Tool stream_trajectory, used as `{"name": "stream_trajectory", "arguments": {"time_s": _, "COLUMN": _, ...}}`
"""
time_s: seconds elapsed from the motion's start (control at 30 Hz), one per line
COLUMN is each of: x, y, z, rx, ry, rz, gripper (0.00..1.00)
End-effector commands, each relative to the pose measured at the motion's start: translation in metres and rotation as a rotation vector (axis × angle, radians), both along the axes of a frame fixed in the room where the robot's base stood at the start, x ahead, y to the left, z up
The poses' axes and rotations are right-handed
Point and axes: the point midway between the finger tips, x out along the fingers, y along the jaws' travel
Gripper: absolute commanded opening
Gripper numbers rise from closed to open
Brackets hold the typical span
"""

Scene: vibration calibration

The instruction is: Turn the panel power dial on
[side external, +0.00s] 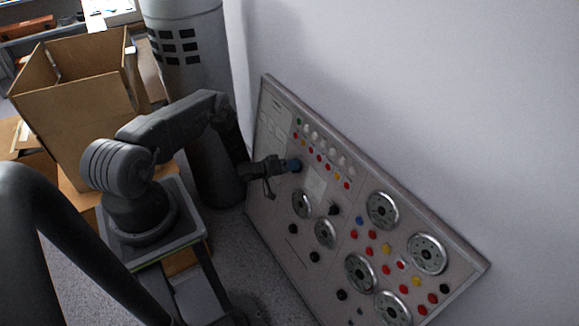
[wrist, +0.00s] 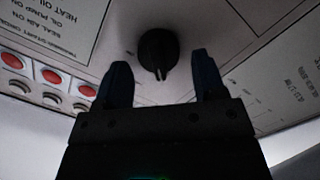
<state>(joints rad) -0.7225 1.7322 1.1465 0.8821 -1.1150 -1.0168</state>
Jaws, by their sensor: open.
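The control panel (side external: 275,225) leans at the right of the side external view, covered with dials, buttons and gauges. In the wrist view, a round black dial (wrist: 158,50) with a pointer ridge sits on the pale panel face (wrist: 200,20). My gripper (wrist: 160,85) is open, with its two dark blue fingers apart, one to each side of the dial's line. The dial shows just beyond the fingertips, and nothing is between the jaws. In the side external view, my gripper (side external: 293,165) is at the upper left part of the panel; the dial there is hidden behind it.
Red buttons (wrist: 52,76) sit left of the dial in the wrist view. Round gauges (side external: 383,210) and black knobs (side external: 334,209) cover the panel's lower right. A grey cylinder (side external: 190,60) and an open cardboard box (side external: 75,115) stand behind my arm.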

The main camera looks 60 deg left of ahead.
Motion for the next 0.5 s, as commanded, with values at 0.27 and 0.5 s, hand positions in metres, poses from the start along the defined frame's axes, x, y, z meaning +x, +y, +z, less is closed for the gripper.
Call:
{"name": "stream_trajectory", "arguments": {"time_s": 0.27, "x": 0.0020, "y": -0.0001, "z": -0.0002, "rx": 0.001, "ry": 0.000, "rz": 0.000, "gripper": 0.64}}
{"name": "stream_trajectory", "arguments": {"time_s": 0.5, "x": 0.0017, "y": 0.0000, "z": -0.0002, "rx": 0.001, "ry": 0.000, "rz": 0.000, "gripper": 0.43}}
